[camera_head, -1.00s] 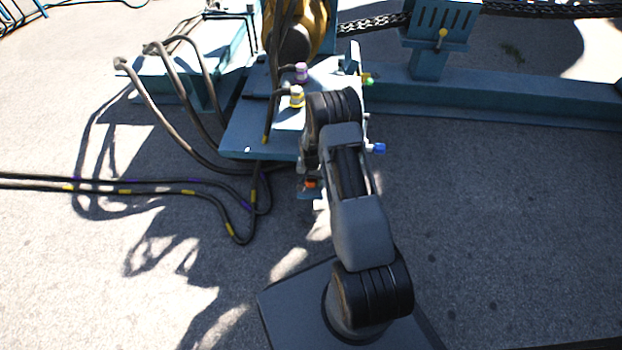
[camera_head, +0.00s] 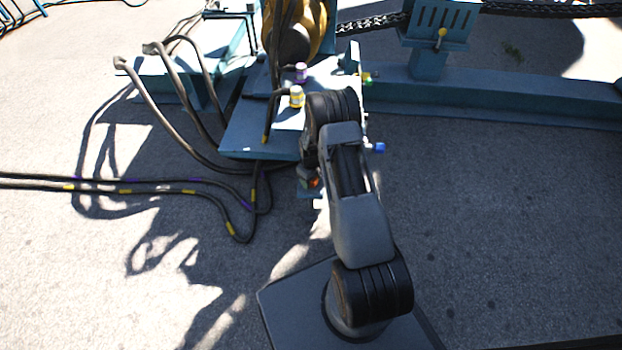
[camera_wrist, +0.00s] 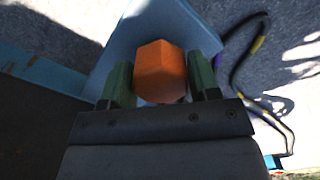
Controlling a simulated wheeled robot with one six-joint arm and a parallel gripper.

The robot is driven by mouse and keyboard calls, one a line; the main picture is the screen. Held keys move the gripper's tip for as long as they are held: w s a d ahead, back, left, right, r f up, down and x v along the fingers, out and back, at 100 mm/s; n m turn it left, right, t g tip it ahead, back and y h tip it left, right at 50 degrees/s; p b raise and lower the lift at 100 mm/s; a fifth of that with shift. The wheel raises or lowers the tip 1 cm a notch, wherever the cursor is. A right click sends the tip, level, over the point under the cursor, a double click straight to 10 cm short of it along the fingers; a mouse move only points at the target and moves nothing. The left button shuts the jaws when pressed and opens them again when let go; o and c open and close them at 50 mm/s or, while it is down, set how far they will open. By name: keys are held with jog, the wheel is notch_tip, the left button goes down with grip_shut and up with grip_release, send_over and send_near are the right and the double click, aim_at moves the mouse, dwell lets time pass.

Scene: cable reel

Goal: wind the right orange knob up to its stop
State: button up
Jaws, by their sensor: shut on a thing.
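The orange knob (camera_wrist: 161,72) is faceted and sits between the two green fingers of my gripper (camera_wrist: 160,82) in the wrist view. The fingers are shut on its sides. A blue plate (camera_wrist: 125,45) lies behind the knob. In the head view only a small bit of orange (camera_head: 314,183) shows beside my arm. My arm hides most of the gripper there. Which way the knob is turned cannot be read from these frames.
A blue bench (camera_head: 262,140) carries a yellow-capped fitting (camera_head: 296,97) and a purple one (camera_head: 301,72). A blue knob (camera_head: 379,147) is right of my arm. Black hoses with coloured bands (camera_head: 190,192) lie on the ground at left. Asphalt at right is clear.

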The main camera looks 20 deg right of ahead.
jog(key=n, duration=0.4)
jog(key=shift+w, duration=0.1)
jog(key=shift+n, duration=1.8)
jog(key=shift+a+n, duration=0.1)
jog(key=shift+n, duration=0.2)
jog(key=o, duration=0.9)
jog(key=shift+r, duration=0.1)
notch_tip(320, 180, up, 14)
jog(key=p, duration=0.5)
jog(key=shift+f, duration=0.2)
